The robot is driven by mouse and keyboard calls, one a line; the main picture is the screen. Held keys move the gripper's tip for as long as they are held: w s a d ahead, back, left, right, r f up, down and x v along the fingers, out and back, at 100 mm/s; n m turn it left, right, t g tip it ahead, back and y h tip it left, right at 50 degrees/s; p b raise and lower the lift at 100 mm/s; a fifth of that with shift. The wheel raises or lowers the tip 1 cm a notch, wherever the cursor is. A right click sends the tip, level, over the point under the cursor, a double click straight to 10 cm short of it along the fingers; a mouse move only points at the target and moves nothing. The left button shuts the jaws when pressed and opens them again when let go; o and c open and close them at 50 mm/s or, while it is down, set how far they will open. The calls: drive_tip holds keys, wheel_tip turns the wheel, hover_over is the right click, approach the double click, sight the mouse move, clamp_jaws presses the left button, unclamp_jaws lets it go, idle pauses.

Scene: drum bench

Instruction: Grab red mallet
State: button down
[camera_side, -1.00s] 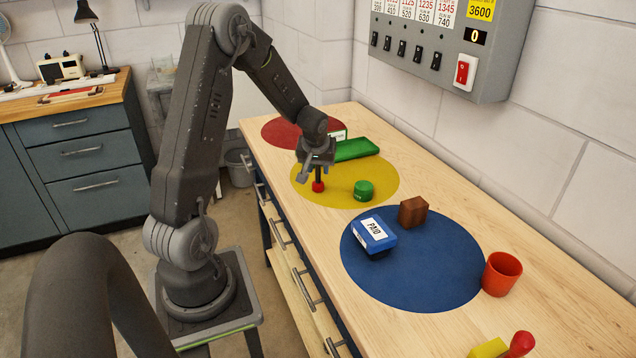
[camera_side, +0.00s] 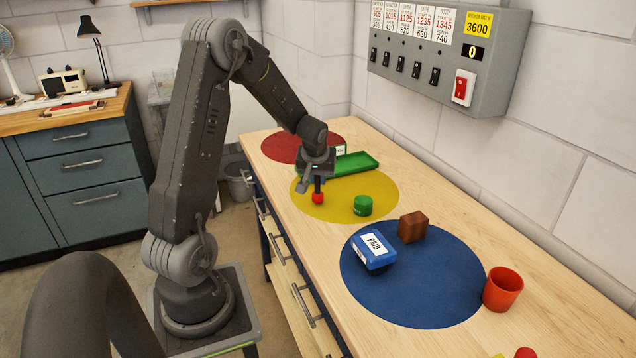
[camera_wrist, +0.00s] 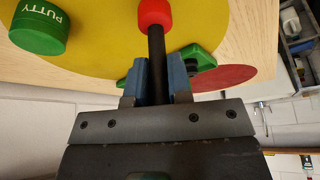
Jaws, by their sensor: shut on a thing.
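The red mallet (camera_side: 318,198) has a red head and a dark handle. It hangs head down from my gripper (camera_side: 317,175) over the yellow circle (camera_side: 370,187) in the side view. In the wrist view my gripper (camera_wrist: 163,80) has its two blue-grey fingers shut on the dark handle, and the red mallet head (camera_wrist: 154,14) sticks out beyond them. In the side view I cannot tell whether the head touches the bench.
A green putty tin (camera_side: 363,206) stands right of the mallet. A green tray (camera_side: 355,163) lies behind. A blue PAID box (camera_side: 367,262), a brown block (camera_side: 412,227) and an orange cup (camera_side: 503,289) are nearer the camera. A red circle (camera_side: 281,147) is at the far end.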

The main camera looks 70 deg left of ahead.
drive_tip(key=r, duration=0.3)
drive_tip(key=shift+s+a+r, duration=0.1)
drive_tip(key=shift+s, duration=0.1)
drive_tip(key=s+a+r, duration=0.4)
drive_tip(key=s+r, duration=0.2)
drive_tip(key=s, duration=0.4)
drive_tip(key=shift+s+r, duration=0.2)
drive_tip(key=shift+s, duration=0.1)
